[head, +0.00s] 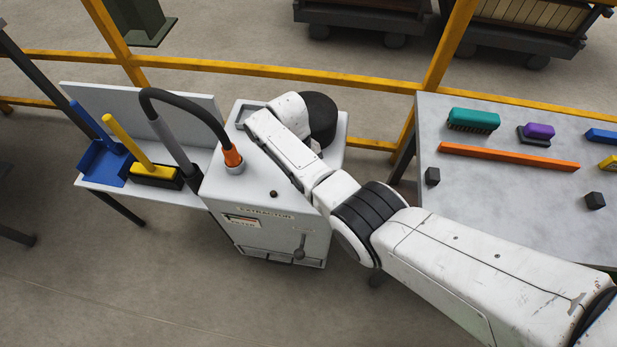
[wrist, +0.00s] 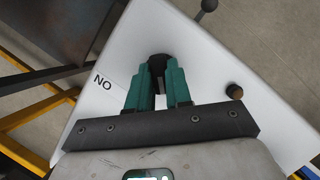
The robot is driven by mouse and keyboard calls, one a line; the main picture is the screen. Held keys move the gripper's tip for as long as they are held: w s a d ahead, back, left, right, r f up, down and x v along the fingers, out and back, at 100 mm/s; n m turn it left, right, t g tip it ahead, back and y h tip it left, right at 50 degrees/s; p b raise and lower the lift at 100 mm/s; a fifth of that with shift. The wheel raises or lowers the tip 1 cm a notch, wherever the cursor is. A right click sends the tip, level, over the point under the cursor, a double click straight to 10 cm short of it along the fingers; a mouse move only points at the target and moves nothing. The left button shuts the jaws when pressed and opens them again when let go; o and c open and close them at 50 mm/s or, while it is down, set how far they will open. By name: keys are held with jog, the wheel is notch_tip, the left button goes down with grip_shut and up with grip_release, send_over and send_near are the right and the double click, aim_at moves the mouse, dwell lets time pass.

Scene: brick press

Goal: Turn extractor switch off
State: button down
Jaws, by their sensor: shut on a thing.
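The extractor (head: 226,192) is a pale grey box with an EXTRACTOR label on its front, left of the middle in the head view. Its pale top also fills much of the wrist view (wrist: 205,50). There my gripper (wrist: 157,78) has its teal fingers closed around a dark switch (wrist: 157,62) on that top. Most of the switch is hidden between the fingers. Letters reading "NO" in the picture, probably "ON" upside down, lie to its left. In the head view my arm hides the switch and the fingertips.
A black hose with an orange collar (head: 232,157) rises from the extractor's top. A small dark knob (head: 273,193) and a front lever (head: 300,247) are close by. A table (head: 470,205) with brushes stands right. A yellow rail (head: 270,71) runs behind.

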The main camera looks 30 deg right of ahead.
jog(key=shift+f, duration=0.15)
jog(key=c, duration=1)
grip_release()
jog(key=shift+c, duration=0.2)
jog(key=v, duration=1)
jog(key=shift+w+r, duration=0.2)
jog(key=shift+r, duration=0.15)
jog(key=shift+a, duration=0.1)
